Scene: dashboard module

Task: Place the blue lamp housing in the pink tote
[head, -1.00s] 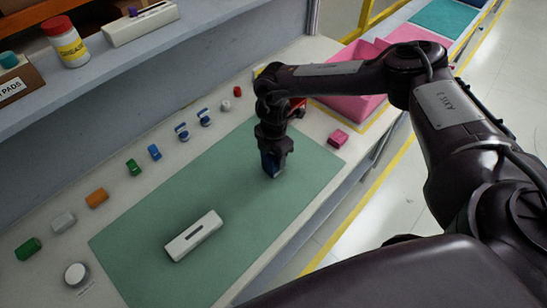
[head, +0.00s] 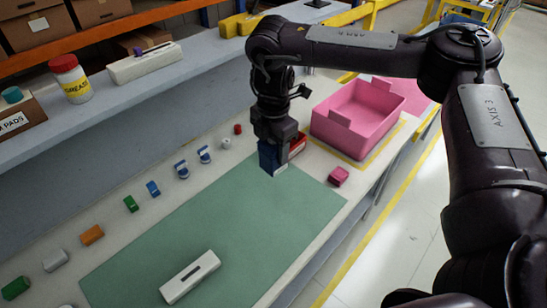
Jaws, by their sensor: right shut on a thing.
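The blue lamp housing (head: 268,157) is in my right gripper (head: 272,150), which is shut on it and holds it above the far end of the green mat. The gripper points down and hides part of the housing. The pink tote (head: 349,136) stands on the bench to the right of and beyond the gripper. Its inside looks empty where it shows. My left gripper is not in view.
A red part (head: 297,143) is close behind the gripper. A small pink block (head: 338,176) lies in front of the tote. A white module (head: 190,277) lies on the green mat (head: 235,225). Several small coloured parts line the bench's left side, below a grey shelf (head: 130,100).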

